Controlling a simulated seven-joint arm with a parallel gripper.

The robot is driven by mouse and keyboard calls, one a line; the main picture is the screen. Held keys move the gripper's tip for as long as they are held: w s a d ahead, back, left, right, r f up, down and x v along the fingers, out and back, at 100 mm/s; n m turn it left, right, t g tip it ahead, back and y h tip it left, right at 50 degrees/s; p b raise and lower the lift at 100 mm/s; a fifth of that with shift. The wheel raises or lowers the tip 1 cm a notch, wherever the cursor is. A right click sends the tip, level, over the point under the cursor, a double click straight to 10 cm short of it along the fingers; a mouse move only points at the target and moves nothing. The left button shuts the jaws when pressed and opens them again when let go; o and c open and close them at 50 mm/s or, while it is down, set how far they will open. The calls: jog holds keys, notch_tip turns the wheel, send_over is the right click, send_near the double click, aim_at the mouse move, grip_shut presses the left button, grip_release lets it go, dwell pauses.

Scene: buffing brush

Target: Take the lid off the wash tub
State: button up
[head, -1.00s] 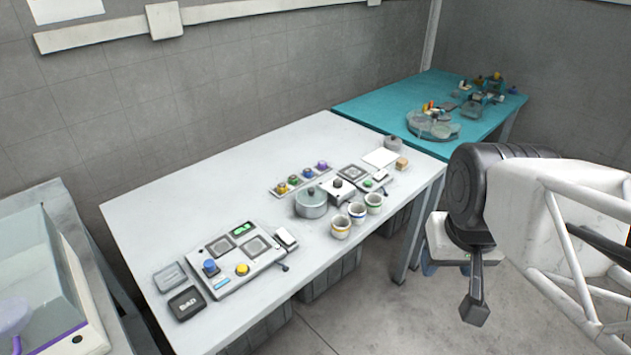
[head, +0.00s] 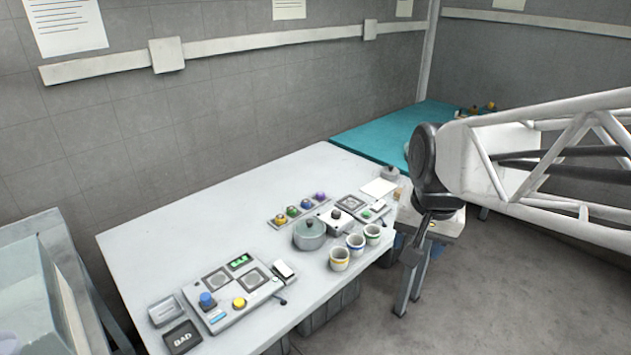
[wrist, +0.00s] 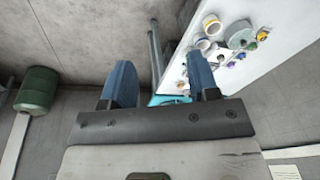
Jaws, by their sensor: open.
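The wash tub (head: 309,242) is a round grey pot near the middle of the white table. Its grey-green lid (head: 311,228) sits on top with a small dark knob at its centre. The tub also shows in the wrist view (wrist: 241,36), at upper right. My gripper (wrist: 160,68) is open and empty, with two blue fingers spread apart. It is off the table's right end, well away from the tub. In the head view its fingers are mostly hidden by my wrist.
Three white cups (head: 356,244) with coloured bands stand right of the tub. A strip of coloured knobs (head: 292,211) lies behind it. A button panel (head: 233,291) is at front left. A teal table (head: 375,143) stands beyond. The white table's back left is clear.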

jog(key=w+a+m, duration=0.3)
jog(key=w, duration=0.7)
jog(key=m+g+y, duration=0.1)
jog(key=m+g, duration=0.1)
jog(key=m, duration=0.9)
send_over(310, 220)
jog(key=f, duration=1.8)
jog(key=shift+d+f, duration=0.25)
jog(key=shift+d, duration=0.15)
jog(key=shift+a+f, duration=0.15)
jog(key=shift+f, duration=1.15)
jog(key=shift+s+a+f, duration=0.1)
jog(key=shift+a+f, duration=0.05)
jog(key=shift+f, duration=1.15)
jog(key=shift+a+f, duration=0.1)
jog(key=shift+f, duration=1.2)
